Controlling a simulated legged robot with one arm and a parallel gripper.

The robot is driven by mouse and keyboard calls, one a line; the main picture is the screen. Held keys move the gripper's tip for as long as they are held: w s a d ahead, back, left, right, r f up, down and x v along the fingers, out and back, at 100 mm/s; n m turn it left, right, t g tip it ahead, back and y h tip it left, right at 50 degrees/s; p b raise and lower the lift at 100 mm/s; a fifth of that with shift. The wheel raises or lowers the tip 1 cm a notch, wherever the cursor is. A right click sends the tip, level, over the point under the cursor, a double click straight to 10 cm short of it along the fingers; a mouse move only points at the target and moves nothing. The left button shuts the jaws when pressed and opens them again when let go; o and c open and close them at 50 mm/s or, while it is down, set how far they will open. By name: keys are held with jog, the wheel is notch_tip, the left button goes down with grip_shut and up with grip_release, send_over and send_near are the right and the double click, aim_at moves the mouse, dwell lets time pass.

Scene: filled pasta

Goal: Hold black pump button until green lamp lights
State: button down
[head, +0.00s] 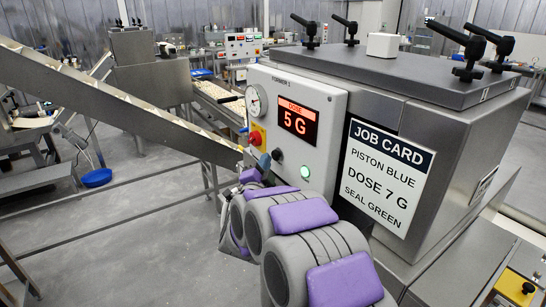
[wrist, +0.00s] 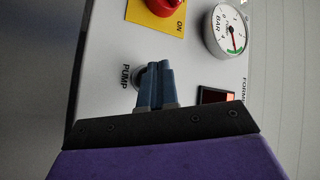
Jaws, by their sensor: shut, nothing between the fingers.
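The grey control panel (head: 330,112) carries a black round button (head: 277,154) below its display. In the wrist view, the button (wrist: 139,79) beside the PUMP label is mostly hidden behind my fingertips. My gripper (wrist: 155,68) is shut and empty, its blue-grey fingers over the button. In the head view, my gripper (head: 264,160) is at the button's lower left. I cannot tell if the tips touch or press it. The round lamp (head: 305,172) at the panel's lower right shows green with a pale centre; I cannot tell for sure whether it is lit.
The job card (head: 387,172) says piston blue, dose 7 G, seal green. A red button (head: 256,137) on yellow and a gauge (head: 257,103) sit left of the display. A sloping conveyor (head: 110,103) runs down towards the panel.

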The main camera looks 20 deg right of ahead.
jog(key=shift+s+a, duration=0.1)
jog(key=shift+a, duration=0.2)
jog(key=a, duration=0.1)
jog(key=s+a, duration=0.1)
jog(key=a, duration=0.1)
jog(key=a+p, duration=0.1)
jog(key=shift+s+a, duration=0.25)
jog(key=shift+a, duration=0.15)
dwell(0.4)
